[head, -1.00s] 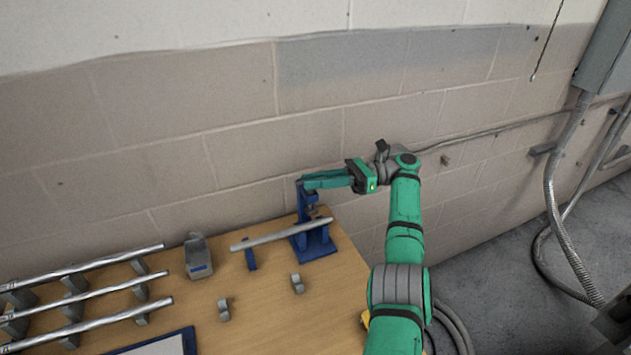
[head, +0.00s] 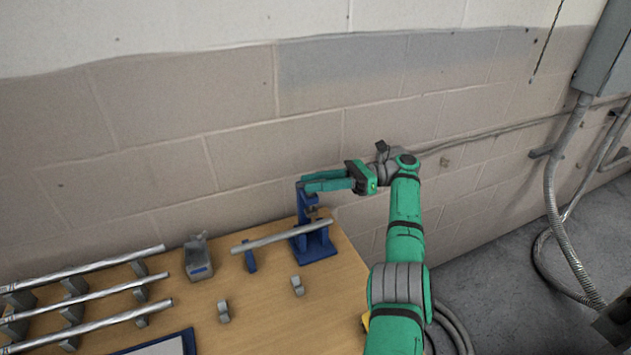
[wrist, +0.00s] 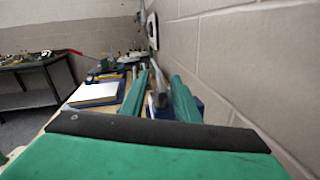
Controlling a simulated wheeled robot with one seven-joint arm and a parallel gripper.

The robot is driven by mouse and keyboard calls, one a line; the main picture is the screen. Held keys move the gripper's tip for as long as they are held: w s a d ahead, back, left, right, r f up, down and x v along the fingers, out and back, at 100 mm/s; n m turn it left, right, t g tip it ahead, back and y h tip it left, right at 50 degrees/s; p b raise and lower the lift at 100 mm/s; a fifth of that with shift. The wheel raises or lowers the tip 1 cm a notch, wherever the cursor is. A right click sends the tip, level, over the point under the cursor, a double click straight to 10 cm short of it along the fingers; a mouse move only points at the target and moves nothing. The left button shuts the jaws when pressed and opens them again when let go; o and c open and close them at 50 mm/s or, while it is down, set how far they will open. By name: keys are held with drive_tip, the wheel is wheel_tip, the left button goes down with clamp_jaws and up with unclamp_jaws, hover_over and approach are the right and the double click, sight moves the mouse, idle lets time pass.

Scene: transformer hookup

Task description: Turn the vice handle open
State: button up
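The blue vice (head: 316,245) stands at the right end of the wooden bench. A grey pipe (head: 275,238) lies level with one end in the vice. My gripper (head: 305,182) reaches in from the right at the top of the vice, its fingers pointing left. In the wrist view, its two green fingers (wrist: 157,88) stand apart. A grey bar, apparently the vice handle (wrist: 160,100), shows between them with space around it. I cannot tell whether either finger touches it. The handle is mostly hidden by the fingers in the head view.
The block wall (head: 230,165) runs close behind the vice and my gripper. A blue support (head: 250,257), a grey tool (head: 198,260) and two small clamps (head: 297,286) are on the bench. Several metal pipes (head: 90,290) lie on a rack at left.

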wheel_tip(320, 180, up, 3)
drive_tip(key=shift+s+r, duration=0.5)
drive_tip(key=shift+r, duration=0.05)
drive_tip(key=s+r, duration=0.8)
drive_tip(key=s, duration=0.5)
drive_tip(key=shift+a+r, duration=0.35)
drive_tip(key=shift+r, duration=0.05)
